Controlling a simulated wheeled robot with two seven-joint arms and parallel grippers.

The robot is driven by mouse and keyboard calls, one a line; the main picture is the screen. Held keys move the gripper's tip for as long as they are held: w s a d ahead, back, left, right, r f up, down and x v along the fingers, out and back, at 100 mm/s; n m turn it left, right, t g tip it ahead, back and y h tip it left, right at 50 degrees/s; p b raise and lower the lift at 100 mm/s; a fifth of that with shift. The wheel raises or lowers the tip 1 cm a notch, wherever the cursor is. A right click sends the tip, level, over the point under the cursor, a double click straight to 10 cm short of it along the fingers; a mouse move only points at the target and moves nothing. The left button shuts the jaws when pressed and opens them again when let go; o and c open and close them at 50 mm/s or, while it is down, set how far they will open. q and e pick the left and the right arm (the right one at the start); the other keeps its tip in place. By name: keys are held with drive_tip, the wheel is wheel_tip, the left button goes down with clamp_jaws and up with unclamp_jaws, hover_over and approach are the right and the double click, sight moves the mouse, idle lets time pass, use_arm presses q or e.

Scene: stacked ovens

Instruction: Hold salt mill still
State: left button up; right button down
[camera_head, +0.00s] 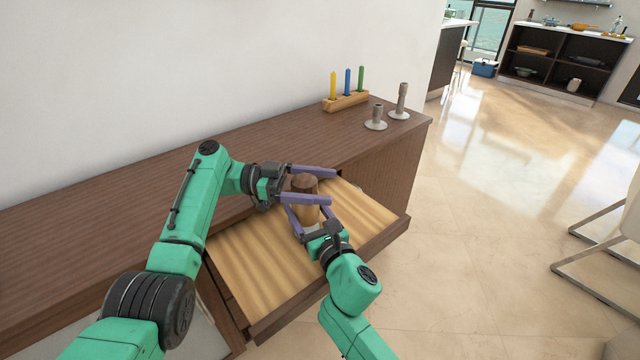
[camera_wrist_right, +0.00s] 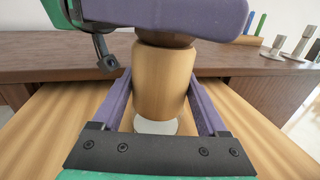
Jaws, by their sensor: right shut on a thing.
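The salt mill (camera_head: 306,212) has a dark brown head and a light wooden body. It is over the open drawer, and its body (camera_wrist_right: 165,82) fills the middle of the right wrist view. My right gripper (camera_head: 305,206) is shut on the body, one finger on each side. My left gripper (camera_head: 331,186) reaches in from the left at head height. Its purple fingers are apart, with the mill's dark head between them. In the right wrist view, a left finger (camera_wrist_right: 190,18) hides most of the head. A pale round disc (camera_wrist_right: 157,127) shows below the body.
The pulled-out drawer (camera_head: 262,262) has a bare striped wooden bottom. The brown cabinet top (camera_head: 110,220) is mostly clear. A wooden holder with coloured candles (camera_head: 346,101) and two grey candlesticks (camera_head: 376,118) (camera_head: 401,104) stand at its far end. Open floor lies to the right.

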use_arm(q)
wheel_tip(320, 180, up, 10)
idle(0.5)
